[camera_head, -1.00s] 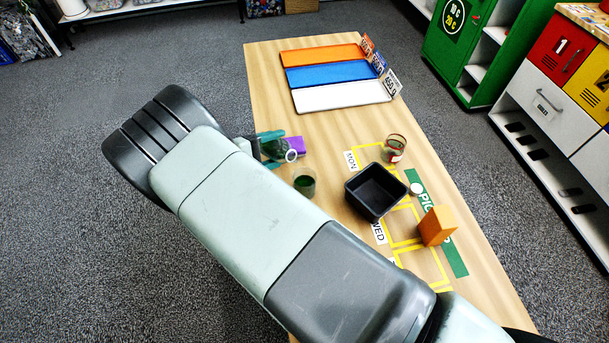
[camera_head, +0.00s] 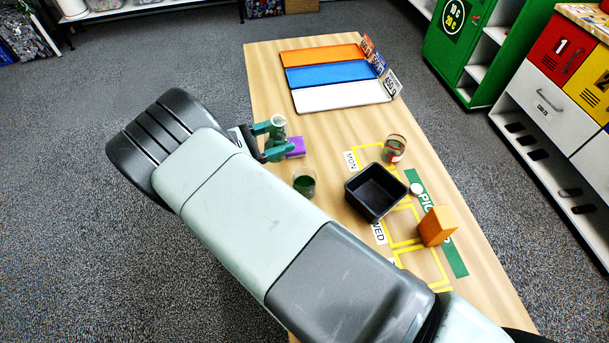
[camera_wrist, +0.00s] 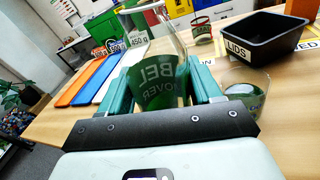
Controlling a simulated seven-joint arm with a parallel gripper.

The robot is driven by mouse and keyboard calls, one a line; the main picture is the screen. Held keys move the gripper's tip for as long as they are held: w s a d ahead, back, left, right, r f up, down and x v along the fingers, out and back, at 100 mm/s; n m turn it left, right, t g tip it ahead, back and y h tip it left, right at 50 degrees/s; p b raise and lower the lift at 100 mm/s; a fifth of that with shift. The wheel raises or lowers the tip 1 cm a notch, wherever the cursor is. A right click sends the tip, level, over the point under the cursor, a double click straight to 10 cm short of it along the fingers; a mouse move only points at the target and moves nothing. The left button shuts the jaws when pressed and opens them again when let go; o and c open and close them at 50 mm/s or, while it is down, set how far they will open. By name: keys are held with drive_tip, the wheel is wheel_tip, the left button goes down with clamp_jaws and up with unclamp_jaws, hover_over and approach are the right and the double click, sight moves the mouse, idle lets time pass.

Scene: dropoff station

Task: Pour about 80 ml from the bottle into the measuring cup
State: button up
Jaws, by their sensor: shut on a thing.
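The clear glass bottle (camera_head: 279,124) stands near upright between the teal fingers of my gripper (camera_head: 271,141), which is shut on it. In the wrist view the bottle (camera_wrist: 158,82) shows green liquid in its lower part and backwards lettering; its top is cut off by the frame. The measuring cup (camera_head: 304,182) is a small clear cup on the table, with dark green liquid in it. It is just below the bottle in the head view, and right of my gripper in the wrist view (camera_wrist: 246,97). I cannot read the cup's level.
A black bin (camera_head: 350,196) marked LIDS, a red-banded glass jar (camera_head: 394,149), a white round lid (camera_head: 415,188) and an orange block (camera_head: 437,226) stand to the right. Coloured trays (camera_head: 340,96) lie at the far end.

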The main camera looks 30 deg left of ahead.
drive_tip(key=shift+a+f+n+t, duration=0.1)
drive_tip(key=shift+n+t, duration=0.2)
drive_tip(key=shift+n, duration=0.9)
idle(2.0)
